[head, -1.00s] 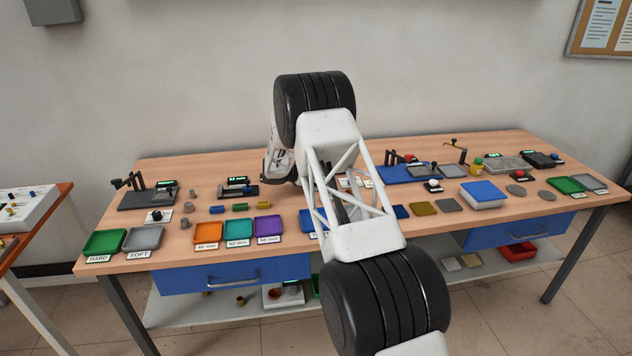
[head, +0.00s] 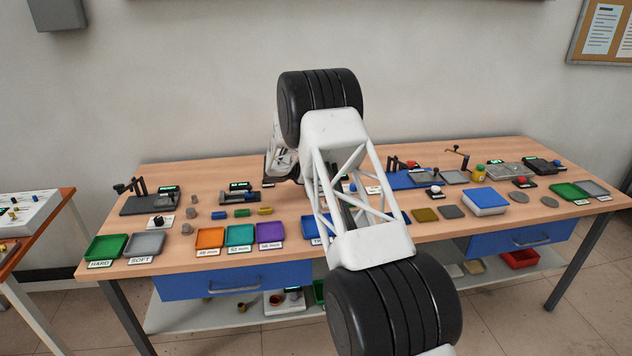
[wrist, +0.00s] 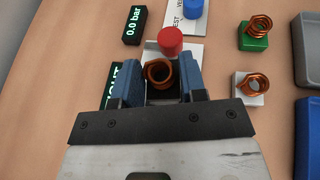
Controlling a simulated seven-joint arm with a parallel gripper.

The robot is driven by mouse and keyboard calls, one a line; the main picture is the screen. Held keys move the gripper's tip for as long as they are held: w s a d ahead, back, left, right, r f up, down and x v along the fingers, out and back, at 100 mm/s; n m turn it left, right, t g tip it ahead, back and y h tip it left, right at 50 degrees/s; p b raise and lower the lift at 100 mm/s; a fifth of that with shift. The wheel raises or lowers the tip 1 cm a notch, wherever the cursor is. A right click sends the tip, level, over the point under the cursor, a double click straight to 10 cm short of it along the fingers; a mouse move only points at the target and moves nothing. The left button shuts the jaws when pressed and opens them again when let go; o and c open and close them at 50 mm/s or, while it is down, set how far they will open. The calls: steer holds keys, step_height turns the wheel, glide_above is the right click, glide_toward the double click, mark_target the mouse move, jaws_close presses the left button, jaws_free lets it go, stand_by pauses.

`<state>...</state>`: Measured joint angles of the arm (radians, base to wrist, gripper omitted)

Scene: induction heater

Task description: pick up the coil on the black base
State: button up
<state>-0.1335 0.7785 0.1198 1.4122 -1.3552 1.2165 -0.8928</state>
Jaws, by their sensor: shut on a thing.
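The copper coil on the black base (wrist: 158,73) is in the middle of the wrist view. It sits between the two blue fingers of my gripper (wrist: 160,82), which is shut on it. The black base shows just behind and below the coil, partly hidden by the fingers. I cannot tell whether the base touches the table. In the head view my own arm hides the gripper and this coil.
A red knob (wrist: 171,41) stands close beyond the coil, with a blue knob (wrist: 193,8) farther off. A coil on a green base (wrist: 254,33) and one on a white base (wrist: 252,88) stand to the right. A grey tray (wrist: 309,48) and blue tray (wrist: 308,135) lie farther right.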

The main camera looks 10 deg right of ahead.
steer(key=s, duration=1)
steer(key=s+r, duration=0.1)
steer(key=s, duration=0.4)
steer(key=shift+s+a+r, duration=0.1)
steer(key=shift+s+a, duration=0.05)
steer(key=shift+s, duration=0.2)
steer(key=shift+c, duration=0.5)
steer(key=shift+s+r, duration=0.1)
steer(key=s+a+n+t+y, duration=0.1)
steer(key=s+n+t+y, duration=0.3)
steer(key=s, duration=0.7)
steer(key=s+a+n+t+y, duration=0.2)
steer(key=s+n+t+y, duration=0.2)
steer(key=s+n, duration=0.3)
steer(key=shift+s+t, duration=0.5)
steer(key=shift+s, duration=2.2)
steer(key=shift+w+f, duration=0.15)
steer(key=shift+f, duration=0.05)
